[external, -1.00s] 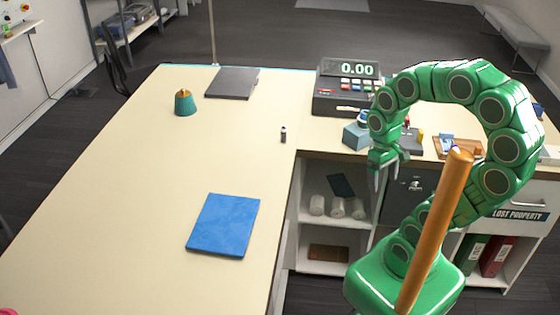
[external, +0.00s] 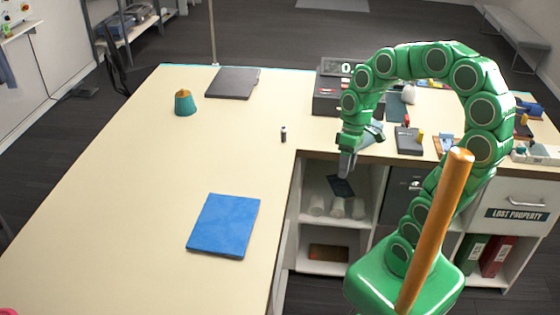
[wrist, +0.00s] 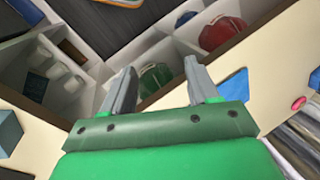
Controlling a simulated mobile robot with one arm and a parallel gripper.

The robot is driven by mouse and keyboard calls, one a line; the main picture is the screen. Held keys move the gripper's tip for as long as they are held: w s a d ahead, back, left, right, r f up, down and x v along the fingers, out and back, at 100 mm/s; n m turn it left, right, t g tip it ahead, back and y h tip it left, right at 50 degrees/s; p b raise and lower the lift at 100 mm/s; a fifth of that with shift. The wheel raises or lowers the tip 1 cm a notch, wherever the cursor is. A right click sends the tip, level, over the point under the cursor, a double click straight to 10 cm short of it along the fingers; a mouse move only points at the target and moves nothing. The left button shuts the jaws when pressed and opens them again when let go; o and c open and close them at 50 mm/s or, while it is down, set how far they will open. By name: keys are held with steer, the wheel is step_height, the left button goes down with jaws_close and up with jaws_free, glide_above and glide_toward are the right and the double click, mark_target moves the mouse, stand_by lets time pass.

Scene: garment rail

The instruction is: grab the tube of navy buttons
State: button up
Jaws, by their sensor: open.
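A small upright tube (external: 283,134), dark at the top with a paler body, stands on the cream table near its inner corner; it is too small to read, but it is the only tube-like thing I see on the tabletop. My gripper (external: 347,168) hangs to its right and is apart from it, pointing down in front of the shelf unit. In the wrist view my gripper's two grey fingers (wrist: 160,85) are spread with nothing between them. I cannot make out the tube in the wrist view.
A blue folder (external: 223,226) lies on the table, also visible in the wrist view (wrist: 234,88). A cash register (external: 328,92) stands behind my arm. The tabletop around the tube is clear.

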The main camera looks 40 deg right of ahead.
steer(key=w+a+r+n+y, duration=0.1)
steer(key=w+a+n+y, duration=0.3)
steer(key=w, duration=0.8)
steer(key=n+t+y, duration=0.4)
steer(key=t+y, duration=0.1)
steer(key=t, duration=0.2)
glide_toward(283, 130)
steer(key=shift+w+a+f, duration=0.2)
steer(key=shift+w+f, duration=0.2)
steer(key=shift+f, duration=0.2)
steer(key=shift+w+a+f, duration=0.2)
steer(key=shift+w+f, duration=0.2)
steer(key=shift+f, duration=0.15)
steer(key=shift+x, duration=3.9)
steer(key=shift+w+r, duration=0.1)
steer(key=shift+t, duration=0.3)
steer(key=c, duration=1)
steer(key=shift+r, duration=0.15)
steer(key=shift+c, duration=0.2)
